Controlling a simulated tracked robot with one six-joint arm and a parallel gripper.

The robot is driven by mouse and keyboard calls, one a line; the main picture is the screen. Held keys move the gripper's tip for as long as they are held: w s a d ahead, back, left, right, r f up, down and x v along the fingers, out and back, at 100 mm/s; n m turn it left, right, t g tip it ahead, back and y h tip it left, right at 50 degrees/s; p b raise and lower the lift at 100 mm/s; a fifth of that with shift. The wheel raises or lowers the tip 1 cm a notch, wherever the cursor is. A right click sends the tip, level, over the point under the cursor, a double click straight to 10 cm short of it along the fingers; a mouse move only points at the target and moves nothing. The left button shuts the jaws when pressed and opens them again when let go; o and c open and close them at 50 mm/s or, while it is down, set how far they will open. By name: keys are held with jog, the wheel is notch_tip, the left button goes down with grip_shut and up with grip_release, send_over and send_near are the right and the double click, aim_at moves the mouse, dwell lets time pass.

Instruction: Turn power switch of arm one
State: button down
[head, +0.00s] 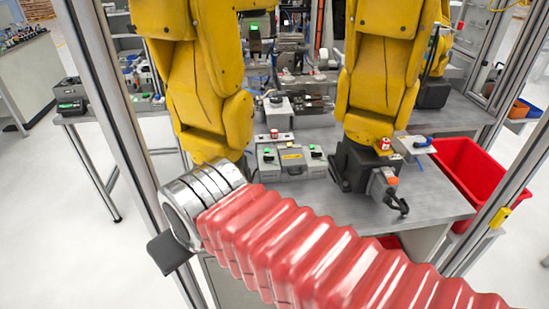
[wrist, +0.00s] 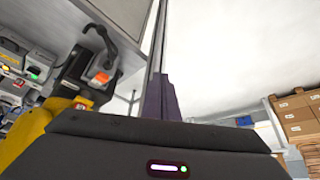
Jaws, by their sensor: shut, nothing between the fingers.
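Two large yellow arms stand at the bench in the head view, one at left (head: 205,85) and one at right (head: 385,75). A grey control box (head: 290,160) with green buttons and a yellow label sits between their bases. I cannot tell which part is the power switch of arm one. In the wrist view my gripper (wrist: 160,98) is shut and empty, its dark fingers together and pointing up the picture. Grey boxes with a green light (wrist: 33,73) show at its left, apart from it.
A red bin (head: 470,175) is at the bench's right end. Metal frame posts stand at left (head: 110,100) and right (head: 500,195). My red-sleeved arm covers the lower middle of the head view. Cardboard boxes (wrist: 297,115) are at right in the wrist view.

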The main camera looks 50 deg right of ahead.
jog(key=w+d+f+n, duration=0.1)
jog(key=w+d+n, duration=0.1)
jog(key=d, duration=1.1)
jog(key=w+d+f+n+t, duration=0.1)
jog(key=w+d+n, duration=0.2)
jog(key=d, duration=1)
jog(key=w+d+f+n, duration=0.2)
jog(key=d+n, duration=0.1)
jog(key=d, duration=1)
jog(key=shift+w+d+n+t, duration=0.25)
jog(key=shift+d+n+t, duration=0.05)
jog(key=shift+d+t, duration=0.1)
jog(key=shift+a+f, duration=0.1)
